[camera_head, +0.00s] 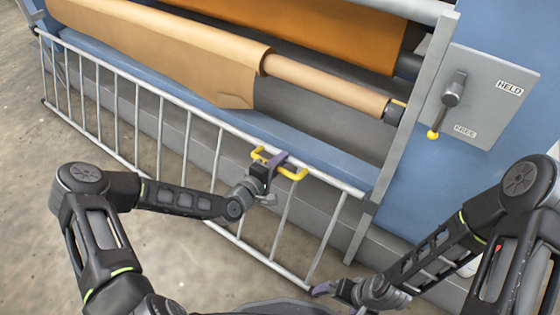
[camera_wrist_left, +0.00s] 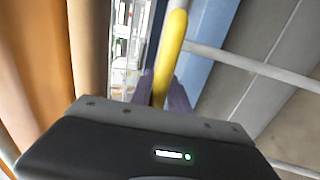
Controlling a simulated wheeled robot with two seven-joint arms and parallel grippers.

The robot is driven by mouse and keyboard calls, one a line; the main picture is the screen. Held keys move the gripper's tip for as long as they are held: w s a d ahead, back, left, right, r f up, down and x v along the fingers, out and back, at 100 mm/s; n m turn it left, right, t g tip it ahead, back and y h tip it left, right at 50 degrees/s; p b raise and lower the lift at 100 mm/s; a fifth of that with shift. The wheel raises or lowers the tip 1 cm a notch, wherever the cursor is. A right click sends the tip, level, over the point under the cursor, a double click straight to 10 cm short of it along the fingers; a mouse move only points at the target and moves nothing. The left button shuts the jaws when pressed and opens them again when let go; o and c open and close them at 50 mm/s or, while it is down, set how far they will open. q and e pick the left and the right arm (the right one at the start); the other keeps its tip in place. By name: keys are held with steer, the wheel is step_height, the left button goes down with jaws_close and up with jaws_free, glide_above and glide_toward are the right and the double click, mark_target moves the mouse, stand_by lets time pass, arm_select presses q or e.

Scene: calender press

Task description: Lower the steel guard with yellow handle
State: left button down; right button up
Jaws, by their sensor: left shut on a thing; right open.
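The steel guard (camera_head: 188,135) is a barred frame hanging along the front of the blue machine, its bars reaching down near the floor. Its yellow handle (camera_head: 297,173) is on the top rail, right of the middle. My left gripper (camera_head: 274,162) is shut on the handle. In the left wrist view the yellow handle (camera_wrist_left: 174,45) runs between the two purple fingers. My right gripper (camera_head: 340,290) is open and empty, low at the front, near the guard's lower right corner.
Behind the guard is a roller with tan sheet (camera_head: 180,45). An orange roll (camera_head: 300,25) lies above it. At the right, a grey panel (camera_head: 490,95) carries a lever with a yellow knob (camera_head: 433,135) and the labels HELD and FREE. Bare floor (camera_head: 190,250) lies in front.

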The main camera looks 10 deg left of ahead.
arm_select(q)
steer(key=shift+r, duration=0.1)
steer(key=c, duration=1.4)
jaws_free()
steer(key=shift+o, duration=0.2)
steer(key=p+v, duration=0.1)
steer(key=v, duration=0.6)
steer(key=shift+s+p, duration=0.35)
steer(key=shift+a, duration=0.1)
